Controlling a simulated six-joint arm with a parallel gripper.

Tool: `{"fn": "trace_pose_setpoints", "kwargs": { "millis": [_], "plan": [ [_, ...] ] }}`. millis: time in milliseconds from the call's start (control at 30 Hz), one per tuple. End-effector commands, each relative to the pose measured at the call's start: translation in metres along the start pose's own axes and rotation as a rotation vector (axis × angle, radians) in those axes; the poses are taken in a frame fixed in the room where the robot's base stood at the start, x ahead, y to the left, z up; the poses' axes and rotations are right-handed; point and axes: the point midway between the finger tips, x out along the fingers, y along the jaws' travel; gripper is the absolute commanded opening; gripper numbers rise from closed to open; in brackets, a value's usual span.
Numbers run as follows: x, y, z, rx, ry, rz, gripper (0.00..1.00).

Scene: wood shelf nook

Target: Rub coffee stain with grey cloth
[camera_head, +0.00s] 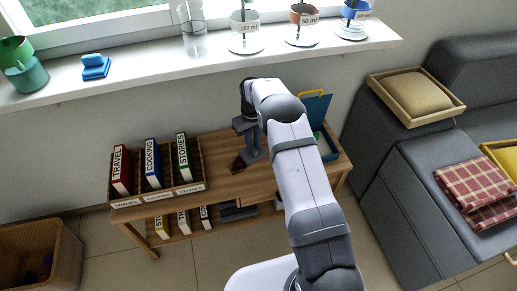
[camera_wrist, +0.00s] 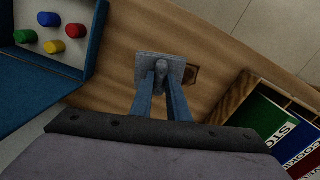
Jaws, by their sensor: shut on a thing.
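My gripper (camera_wrist: 162,84) is shut on the grey cloth (camera_wrist: 146,68), a small squarish pad with a raised middle pinched between the fingers. The cloth is low over the wooden tabletop, at or very near its surface; I cannot tell whether it touches. The coffee stain (camera_wrist: 191,75) is a dark brown patch beside the cloth, partly covered by it in the wrist view. In the head view the stain (camera_head: 237,165) shows just left of the cloth (camera_head: 252,155), below my gripper (camera_head: 251,137).
A wooden book rack (camera_head: 158,192) with several labelled books stands left of the stain. A blue open box (camera_wrist: 88,18) with coloured pegs is on the other side. Bare tabletop (camera_wrist: 215,35) lies between them. A windowsill (camera_head: 140,70) with cups runs behind.

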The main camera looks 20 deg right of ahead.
Motion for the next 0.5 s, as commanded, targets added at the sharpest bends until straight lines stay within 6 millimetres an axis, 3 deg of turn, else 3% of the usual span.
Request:
{"fn": "trace_pose_setpoints", "kwargs": {
  "millis": [233,500],
  "plan": [
    [-0.016,0.006,-0.017,0.039,0.002,0.001,0.0],
    [-0.019,0.006,-0.016,0.099,0.0,0.0,0.0]
  ]
}}
